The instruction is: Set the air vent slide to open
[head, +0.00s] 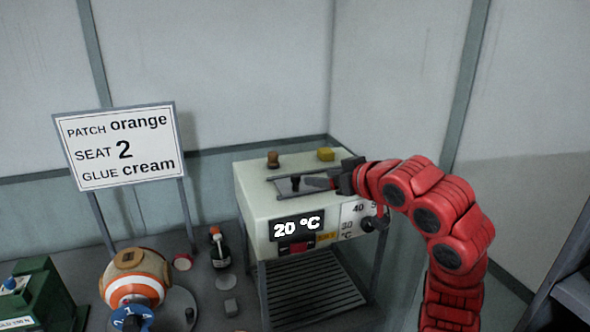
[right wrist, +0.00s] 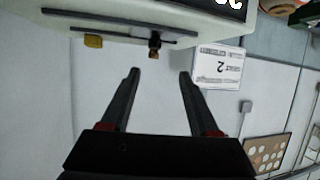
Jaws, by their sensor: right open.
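A pale box-shaped machine (head: 262,207) with a "20 °C" display stands on the bench. On its top, a dark upright knob (head: 295,183) sits at a railed slot, which looks like the air vent slide; its open or shut marking is not readable. A brown knob (head: 272,160) and a yellow block (head: 325,154) stand behind it. My right gripper (head: 312,183) reaches over the machine top from the right, beside the dark knob. In the right wrist view its fingers (right wrist: 158,76) are apart and empty, with the dark knob (right wrist: 155,38) beyond the tips. My left gripper is out of view.
A sign (head: 122,147) reads patch orange, seat 2, glue cream. An orange-and-white ball (head: 134,290), a dark bottle (head: 220,250) and a green machine (head: 45,292) stand left of the pale machine. A slatted shelf (head: 312,290) lies beneath it.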

